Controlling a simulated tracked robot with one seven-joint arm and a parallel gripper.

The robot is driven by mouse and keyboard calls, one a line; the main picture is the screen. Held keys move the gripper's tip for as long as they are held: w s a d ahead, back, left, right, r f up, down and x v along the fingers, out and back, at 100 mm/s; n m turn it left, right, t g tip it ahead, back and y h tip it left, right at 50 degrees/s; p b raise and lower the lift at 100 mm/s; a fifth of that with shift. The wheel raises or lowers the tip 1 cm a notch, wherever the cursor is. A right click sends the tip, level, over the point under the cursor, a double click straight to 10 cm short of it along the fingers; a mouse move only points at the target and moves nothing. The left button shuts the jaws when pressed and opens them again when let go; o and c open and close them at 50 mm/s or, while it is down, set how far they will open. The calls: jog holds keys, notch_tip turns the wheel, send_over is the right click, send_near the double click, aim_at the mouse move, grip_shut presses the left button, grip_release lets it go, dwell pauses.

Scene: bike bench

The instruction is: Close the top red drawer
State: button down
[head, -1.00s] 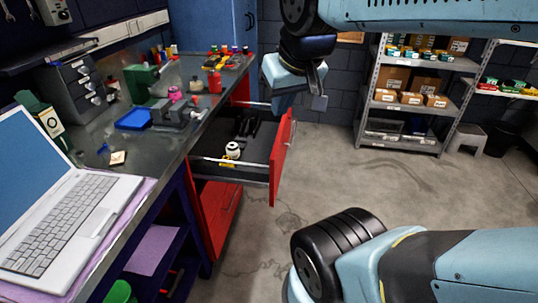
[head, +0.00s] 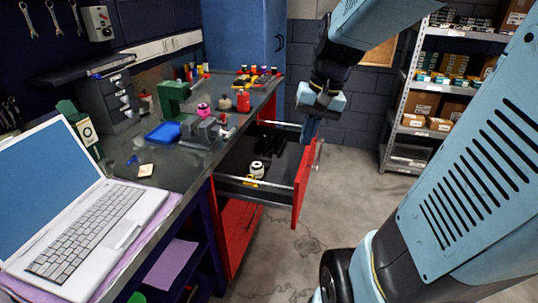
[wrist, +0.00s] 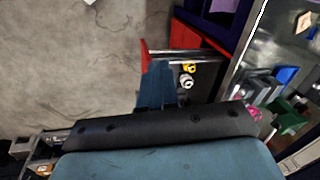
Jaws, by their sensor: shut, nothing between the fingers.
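The top red drawer stands open, pulled out to the right from the bench; its red front panel (head: 303,188) faces right in the head view. Inside its dark tray lie a small white-and-yellow item (head: 256,170) and black items. My gripper (head: 311,130) is shut and empty, pointing down at the far upper end of the drawer front. I cannot tell whether it touches the panel. In the wrist view my gripper's fingers (wrist: 157,85) cover part of the drawer, and the red front's edge (wrist: 144,52) shows beside them.
The metal bench top (head: 185,165) holds a laptop (head: 85,220), a blue tray (head: 163,133) and a vise. A lower red drawer (head: 238,228) is shut. Shelving with boxes (head: 425,110) stands at the back right. Floor right of the drawer is clear.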

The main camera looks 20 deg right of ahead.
jog(key=w+d+f+m+g+y, duration=0.1)
jog(key=w+d+f+m+y, duration=0.45)
jog(key=f, duration=0.35)
jog(key=w+d+f+m+y, duration=0.45)
jog(key=d+f, duration=0.25)
jog(key=f, duration=0.2)
jog(key=d+f+m+t+y, duration=0.1)
jog(key=d+f+m+t, duration=0.45)
jog(key=f, duration=0.35)
jog(key=d+f+m+t+y, duration=0.2)
jog(key=d+f+m+t, duration=0.25)
jog(key=d+f, duration=0.35)
jog(key=f+x, duration=0.2)
jog(key=x, duration=1.3)
jog(key=shift+a+m, duration=0.25)
jog(key=shift+m, duration=0.15)
jog(key=shift+s, duration=0.1)
